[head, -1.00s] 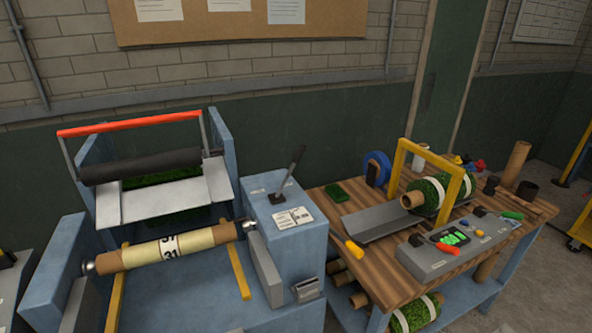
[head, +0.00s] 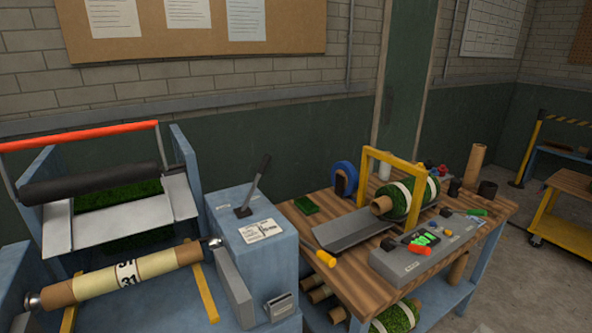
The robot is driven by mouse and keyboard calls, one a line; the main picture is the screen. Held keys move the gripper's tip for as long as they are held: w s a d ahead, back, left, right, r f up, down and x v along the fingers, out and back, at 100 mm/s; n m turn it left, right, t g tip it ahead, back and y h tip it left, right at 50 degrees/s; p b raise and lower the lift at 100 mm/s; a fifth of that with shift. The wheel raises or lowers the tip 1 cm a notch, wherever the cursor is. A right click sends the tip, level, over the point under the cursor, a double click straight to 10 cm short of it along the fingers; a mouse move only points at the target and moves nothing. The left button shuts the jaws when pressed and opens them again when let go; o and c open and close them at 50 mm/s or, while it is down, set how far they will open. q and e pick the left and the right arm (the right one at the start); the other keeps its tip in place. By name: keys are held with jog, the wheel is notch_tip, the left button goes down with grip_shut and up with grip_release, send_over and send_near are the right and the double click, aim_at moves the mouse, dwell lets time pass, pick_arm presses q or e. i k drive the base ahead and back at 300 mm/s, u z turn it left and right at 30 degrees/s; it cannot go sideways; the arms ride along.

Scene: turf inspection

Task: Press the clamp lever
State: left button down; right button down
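A dark lever (head: 256,184) with a black handle stands tilted up and to the right on top of a blue cabinet (head: 262,205); it looks like the clamp lever, though its label is too small to read. A red bar (head: 75,136) spans the blue machine at the left, above a black roller (head: 95,176). A cardboard-cored roll (head: 125,277) with a band marked 31 lies across the front of the machine between metal end pieces. Neither of my grippers is in view.
A wooden bench (head: 345,285) stands right of the cabinet. It carries a grey tray (head: 348,228), a yellow frame (head: 366,185), a turf roll (head: 402,199) and a grey control box (head: 400,268). Open floor lies right of the bench, before a yellow cart (head: 560,222).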

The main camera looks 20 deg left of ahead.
aim_at(265, 162)
jog(key=z, duration=1.7)
jog(key=i, duration=1.7)
jog(key=u, duration=2.85)
